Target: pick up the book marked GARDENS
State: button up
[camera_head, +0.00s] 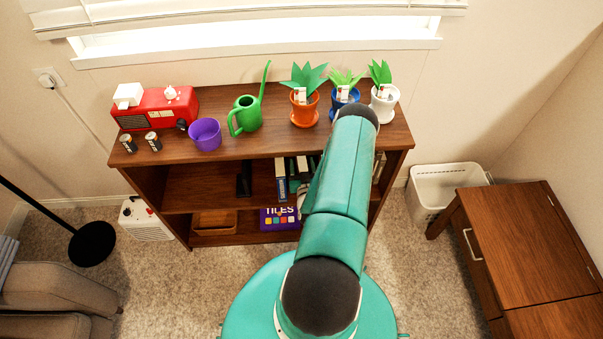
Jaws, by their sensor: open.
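Several upright books stand on the middle shelf of the brown bookcase (215,189), partly behind my arm. One has a dark blue spine (282,189). I cannot read the word GARDENS on any of them, so I cannot tell which is the marked book. My teal arm reaches forward over the bookcase's right half and hides part of the shelves. My gripper is not seen; the arm covers the place where it would be.
The bookcase top holds a red radio (155,108), batteries, a purple cup (205,134), a green watering can (247,115) and potted plants (304,108). A purple TILES box (279,218) sits below. A white bin (440,190) and wooden cabinet (525,240) stand right.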

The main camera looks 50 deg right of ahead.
grip_shut()
jog(key=shift+r, duration=0.1)
